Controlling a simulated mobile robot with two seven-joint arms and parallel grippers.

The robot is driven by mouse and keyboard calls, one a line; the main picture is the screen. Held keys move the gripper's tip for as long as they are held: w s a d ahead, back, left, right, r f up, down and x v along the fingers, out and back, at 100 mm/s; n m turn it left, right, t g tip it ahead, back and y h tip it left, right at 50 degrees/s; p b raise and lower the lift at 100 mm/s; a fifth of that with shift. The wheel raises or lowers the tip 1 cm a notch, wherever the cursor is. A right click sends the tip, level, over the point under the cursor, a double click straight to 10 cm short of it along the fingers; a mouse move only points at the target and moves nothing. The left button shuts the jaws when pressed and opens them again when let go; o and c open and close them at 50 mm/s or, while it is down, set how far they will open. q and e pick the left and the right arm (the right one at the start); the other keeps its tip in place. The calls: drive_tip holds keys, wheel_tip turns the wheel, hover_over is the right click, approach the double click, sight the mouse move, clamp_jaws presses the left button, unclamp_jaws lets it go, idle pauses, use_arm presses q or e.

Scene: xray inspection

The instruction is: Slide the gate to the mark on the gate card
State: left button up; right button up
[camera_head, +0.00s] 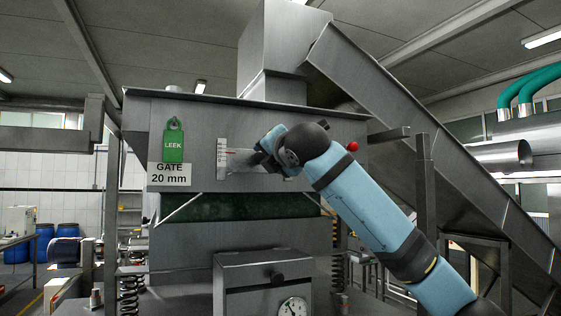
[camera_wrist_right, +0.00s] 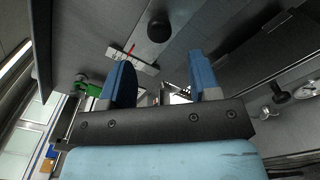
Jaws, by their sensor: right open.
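The gate card (camera_head: 169,174) on the hopper front at left reads "GATE 20 mm". A pale scale (camera_head: 222,158) with a red mark stands to its right; it also shows in the right wrist view (camera_wrist_right: 140,62). A metal gate plate (camera_head: 240,160) runs from the scale toward my right gripper (camera_head: 257,160), which partly hides it. In the wrist view a dark round knob (camera_wrist_right: 158,27) sits on a metal strip beyond the fingertips. My right gripper (camera_wrist_right: 160,60) is open, with nothing seen between its blue fingers. My left gripper is not in view.
A green LEEK tag (camera_head: 173,145) hangs above the card. A red button (camera_head: 352,146) is at the hopper's right edge. Below are a box with a dark knob (camera_head: 276,277) and a dial gauge (camera_head: 293,308). A sloping chute (camera_head: 420,130) rises behind my right arm.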

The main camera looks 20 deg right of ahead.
drive_tip(key=s+b, duration=0.1)
drive_tip(key=s, duration=0.4)
drive_tip(key=shift+s+d, duration=0.1)
drive_tip(key=shift+s, duration=0.25)
